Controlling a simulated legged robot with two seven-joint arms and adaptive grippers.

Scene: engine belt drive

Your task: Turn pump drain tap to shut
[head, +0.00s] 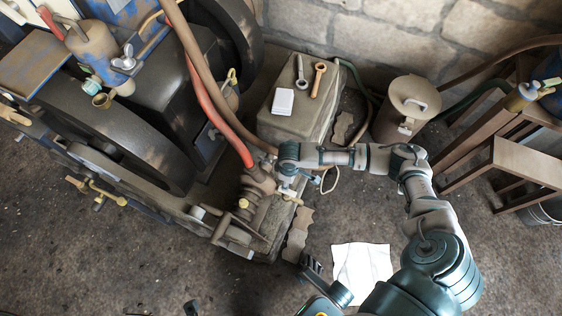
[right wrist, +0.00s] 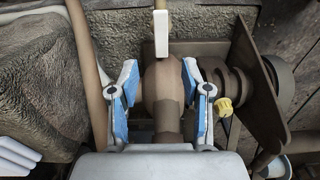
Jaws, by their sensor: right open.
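The pump (head: 258,180) is a brown, worn fitting at the front corner of the engine bed. My right gripper (head: 284,178) is right beside it in the head view. In the right wrist view my right gripper (right wrist: 160,78) is open, with its blue-padded fingers on either side of a rounded brown pump part (right wrist: 163,88). I cannot tell whether the pads touch it. A pale cream lever (right wrist: 161,34) stands just beyond the fingertips, outside the jaws. Which part is the drain tap is not clear. I do not see my left gripper.
A red hose (head: 215,115) runs down to the pump. A stone block (head: 295,120) carries two wrenches and a white box. A yellow knob (right wrist: 224,106) and a brown bracket (right wrist: 262,85) lie right of my fingers. A white sheet (head: 361,268) lies on the floor.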

